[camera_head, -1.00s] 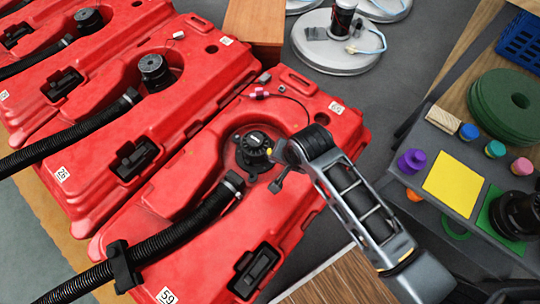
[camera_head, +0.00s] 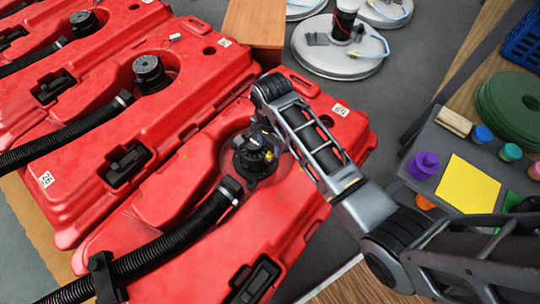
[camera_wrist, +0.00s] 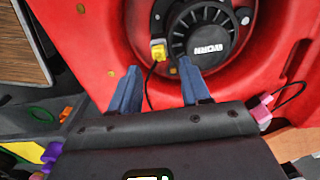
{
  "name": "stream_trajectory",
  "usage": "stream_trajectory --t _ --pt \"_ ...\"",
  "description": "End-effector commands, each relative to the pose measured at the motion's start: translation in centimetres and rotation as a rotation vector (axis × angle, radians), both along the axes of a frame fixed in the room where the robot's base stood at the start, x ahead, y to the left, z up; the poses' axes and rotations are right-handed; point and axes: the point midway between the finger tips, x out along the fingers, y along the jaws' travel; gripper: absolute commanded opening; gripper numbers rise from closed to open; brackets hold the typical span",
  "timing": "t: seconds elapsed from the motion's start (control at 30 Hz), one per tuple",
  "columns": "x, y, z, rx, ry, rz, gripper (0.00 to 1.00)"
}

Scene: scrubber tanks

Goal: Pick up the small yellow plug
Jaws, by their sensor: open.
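The small yellow plug (camera_wrist: 158,50) shows in the wrist view, at the left edge of the round black motor (camera_wrist: 208,35), with a thin black cord running down from it. My gripper (camera_wrist: 160,80) is open, with its two blue-grey fingers apart. In this view the plug lies just past the fingertips, roughly in line with the gap between them. Nothing is between the fingers except the cord seen behind. In the head view the motor (camera_head: 256,155) sits in the red tank's recess, and my arm hides part of the area around it.
The red tank (camera_head: 150,215) spreads around the motor, with a black hose (camera_head: 180,240) leading to lower left. A pink connector (camera_wrist: 262,108) lies right of my gripper. A grey table with a yellow square (camera_head: 468,184) and coloured knobs stands at right. Other red tanks stand at left.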

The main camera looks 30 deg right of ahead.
Motion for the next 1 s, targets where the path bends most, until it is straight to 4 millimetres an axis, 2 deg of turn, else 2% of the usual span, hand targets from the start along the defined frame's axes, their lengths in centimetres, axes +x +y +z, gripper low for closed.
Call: stream_trajectory --t 0.03,0.2,0.47,0.9,1.0 --pt "-0.1 0.0 -1.3 0.000 0.002 0.000 0.47" --pt "-0.1 0.0 -3.6 0.000 0.002 0.001 0.47" --pt "-0.1 0.0 -3.8 0.000 0.000 0.002 0.47" --pt "-0.1 0.0 -3.8 0.000 0.000 0.002 0.07" --pt "-0.1 0.0 -3.8 0.000 0.000 0.002 0.00"
